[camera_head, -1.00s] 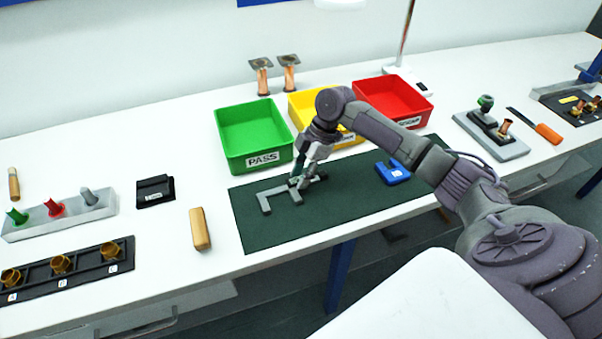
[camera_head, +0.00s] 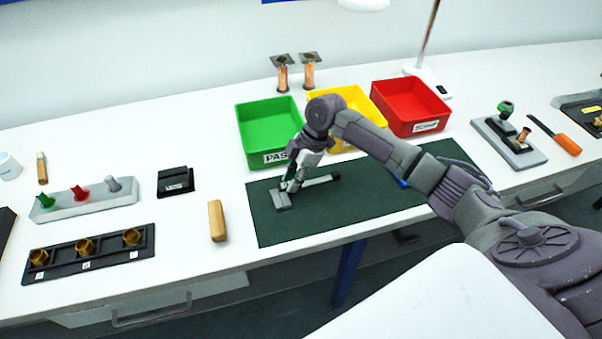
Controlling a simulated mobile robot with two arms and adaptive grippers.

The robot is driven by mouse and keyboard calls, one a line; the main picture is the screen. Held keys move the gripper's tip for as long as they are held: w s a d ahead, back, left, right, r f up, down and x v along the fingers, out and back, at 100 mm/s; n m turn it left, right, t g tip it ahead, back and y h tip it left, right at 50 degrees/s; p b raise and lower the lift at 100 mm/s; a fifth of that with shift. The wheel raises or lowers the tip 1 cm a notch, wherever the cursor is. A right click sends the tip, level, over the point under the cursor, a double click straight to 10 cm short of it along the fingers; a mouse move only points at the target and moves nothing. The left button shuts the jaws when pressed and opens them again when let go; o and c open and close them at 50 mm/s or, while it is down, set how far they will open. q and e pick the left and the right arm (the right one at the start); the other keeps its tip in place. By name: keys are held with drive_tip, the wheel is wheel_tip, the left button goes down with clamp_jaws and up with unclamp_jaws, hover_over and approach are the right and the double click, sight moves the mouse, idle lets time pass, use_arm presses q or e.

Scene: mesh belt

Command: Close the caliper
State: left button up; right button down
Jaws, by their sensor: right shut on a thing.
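The grey caliper (camera_head: 282,202) lies on the dark green mat (camera_head: 365,207), towards its left end. Its two jaws are together at the left, with no clear gap visible between them. Its beam (camera_head: 322,181) sticks out to the right, ending in a dark tip. My right gripper (camera_head: 291,185) comes down from above and is shut on the caliper's sliding part, just behind the jaws. The fingers hide some of the slider and beam. My left gripper is not in view.
Green (camera_head: 262,160), yellow (camera_head: 315,95) and red (camera_head: 412,128) bins stand behind the mat. A wooden block (camera_head: 217,221) lies left of the mat, and a black block (camera_head: 175,181) is behind it. My right forearm mostly covers a blue part on the mat.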

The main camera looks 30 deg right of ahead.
drive_tip(key=c, duration=0.9)
unclamp_jaws()
drive_tip(key=shift+d, duration=0.1)
drive_tip(key=v, duration=1.2)
drive_tip(key=shift+s, duration=0.1)
